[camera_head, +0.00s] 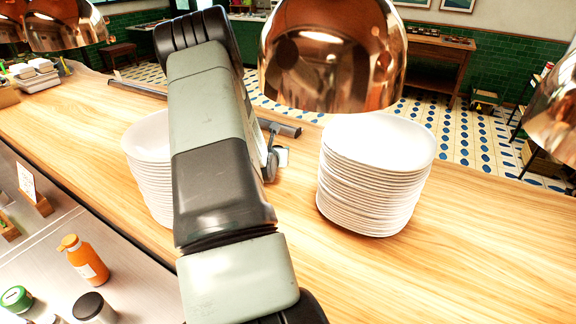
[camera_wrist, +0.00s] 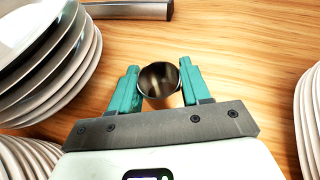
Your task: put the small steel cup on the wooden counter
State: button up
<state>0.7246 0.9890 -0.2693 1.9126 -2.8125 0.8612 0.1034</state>
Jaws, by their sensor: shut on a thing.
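The small steel cup (camera_wrist: 158,84) is in the wrist view, between the two teal fingers of my gripper (camera_wrist: 159,68). My gripper is shut on it, and I look down into its open round mouth. The wooden counter (camera_wrist: 235,50) lies below and around it. I cannot tell whether the cup's base touches the wood. In the head view the counter (camera_head: 480,235) runs across the picture. My arm hides the cup there.
Tall stacks of white plates stand on both sides, a right stack (camera_head: 372,180) and a left stack (camera_head: 150,165) partly behind my arm. A metal bar (camera_wrist: 130,10) lies beyond the cup. A copper lamp (camera_head: 333,55) hangs above. The counter's right part is clear.

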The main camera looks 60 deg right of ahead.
jog(key=shift+f, duration=2.15)
jog(key=shift+f, duration=0.15)
jog(key=o, duration=1)
jog(key=shift+a+r, duration=0.15)
jog(key=shift+r, duration=0.1)
jog(key=v, duration=1.1)
jog(key=shift+s+a+r, duration=0.15)
jog(key=shift+s+a, duration=0.05)
jog(key=shift+a, duration=0.1)
